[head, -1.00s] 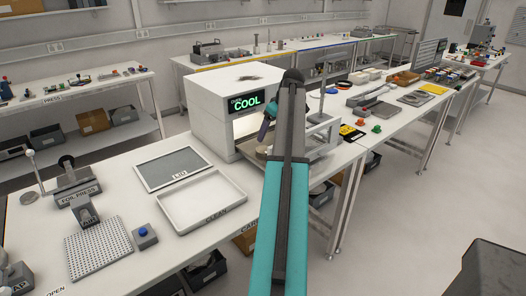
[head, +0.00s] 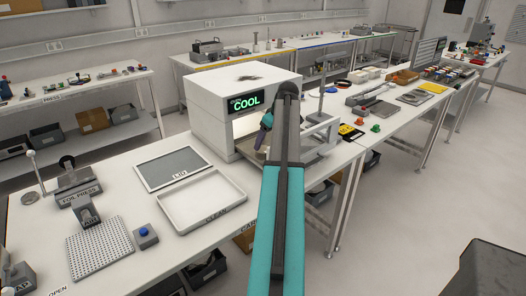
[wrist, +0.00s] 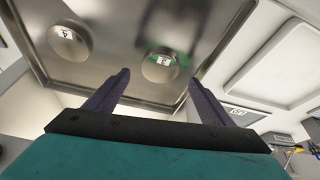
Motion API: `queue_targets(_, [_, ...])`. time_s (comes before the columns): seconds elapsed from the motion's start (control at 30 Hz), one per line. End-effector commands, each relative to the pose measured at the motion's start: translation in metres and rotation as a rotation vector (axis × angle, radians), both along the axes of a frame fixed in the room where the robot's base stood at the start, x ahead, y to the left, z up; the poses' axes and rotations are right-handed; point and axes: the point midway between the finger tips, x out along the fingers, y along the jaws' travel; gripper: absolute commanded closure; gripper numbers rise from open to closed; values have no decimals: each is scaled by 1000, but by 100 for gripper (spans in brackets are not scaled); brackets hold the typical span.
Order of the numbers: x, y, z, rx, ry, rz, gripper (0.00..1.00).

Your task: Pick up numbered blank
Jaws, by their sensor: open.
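A round metal blank (wrist: 158,68) with a white number label, its digit unclear, lies on a shiny metal tray (wrist: 110,75) in the wrist view. A second round blank (wrist: 70,43), labelled 4, lies to its left. My gripper (wrist: 158,80) is open and empty, its two dark purple fingers spread on either side just short of the first blank. I cannot tell its height above the tray. In the head view my gripper (head: 264,133) is at the front opening of the white COOL chamber (head: 221,124), and my arm hides most of the tray there.
A foil press (head: 78,180) stands farther left. A clear-sided frame (head: 322,133) stands close right of my arm.

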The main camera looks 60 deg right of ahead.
Motion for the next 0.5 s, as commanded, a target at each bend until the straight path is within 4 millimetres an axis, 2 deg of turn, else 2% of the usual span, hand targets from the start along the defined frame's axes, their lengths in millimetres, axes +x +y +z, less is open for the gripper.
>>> queue_targets(0.3, [10,-2,-29,1,1,1,24])
queue_targets(0.5, [13,-3,-37,0,0,1,24])
